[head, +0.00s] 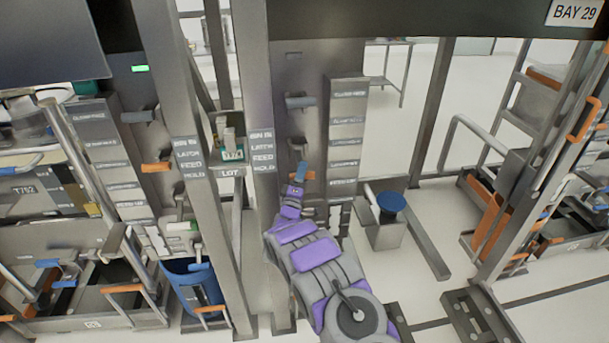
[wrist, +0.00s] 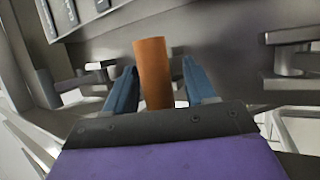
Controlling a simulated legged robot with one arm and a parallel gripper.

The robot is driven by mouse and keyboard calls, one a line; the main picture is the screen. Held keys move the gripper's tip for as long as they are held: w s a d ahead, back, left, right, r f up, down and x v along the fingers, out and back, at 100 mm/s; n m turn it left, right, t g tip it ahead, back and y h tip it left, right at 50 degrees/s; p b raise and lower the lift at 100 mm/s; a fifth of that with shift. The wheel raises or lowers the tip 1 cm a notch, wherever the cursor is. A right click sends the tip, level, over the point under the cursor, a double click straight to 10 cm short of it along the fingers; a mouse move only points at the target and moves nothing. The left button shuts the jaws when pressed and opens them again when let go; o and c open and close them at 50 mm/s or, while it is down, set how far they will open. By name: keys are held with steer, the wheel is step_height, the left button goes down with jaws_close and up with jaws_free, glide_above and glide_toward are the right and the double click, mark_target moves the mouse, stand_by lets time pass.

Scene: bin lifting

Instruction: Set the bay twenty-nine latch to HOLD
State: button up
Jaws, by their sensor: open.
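An orange latch handle (wrist: 153,70) stands between the two blue fingers of my gripper (wrist: 159,72) in the wrist view. The gripper is open, and a gap shows on each side of the handle. In the head view my gripper (head: 299,172) is at the lower part of a grey panel (head: 293,75), at the orange handle (head: 309,176), which it partly hides. A grey lever (head: 301,101) sits higher on that panel. The post (head: 263,165) left of it carries a label whose lines seem to read LATCH, FEED and HOLD. I cannot tell the latch's setting.
A BAY 29 sign (head: 575,13) hangs at upper right. A labelled column (head: 346,128) stands right of the panel. A similar bay with an orange handle (head: 157,167) and a blue bin (head: 190,285) is left.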

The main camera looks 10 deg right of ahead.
steer(key=shift+a+r, duration=0.25)
steer(key=shift+a, duration=0.45)
steer(key=shift+w+d, duration=0.15)
steer(key=shift+d, duration=0.3)
steer(key=shift+w+d+f, duration=0.1)
steer(key=shift+d+f, duration=0.05)
steer(key=shift+d, duration=0.25)
steer(key=shift+c, duration=1.4)
steer(key=shift+a, duration=0.4)
steer(key=c, duration=0.7)
steer(key=shift+d, duration=0.1)
jaws_close()
steer(key=shift+f, duration=0.1)
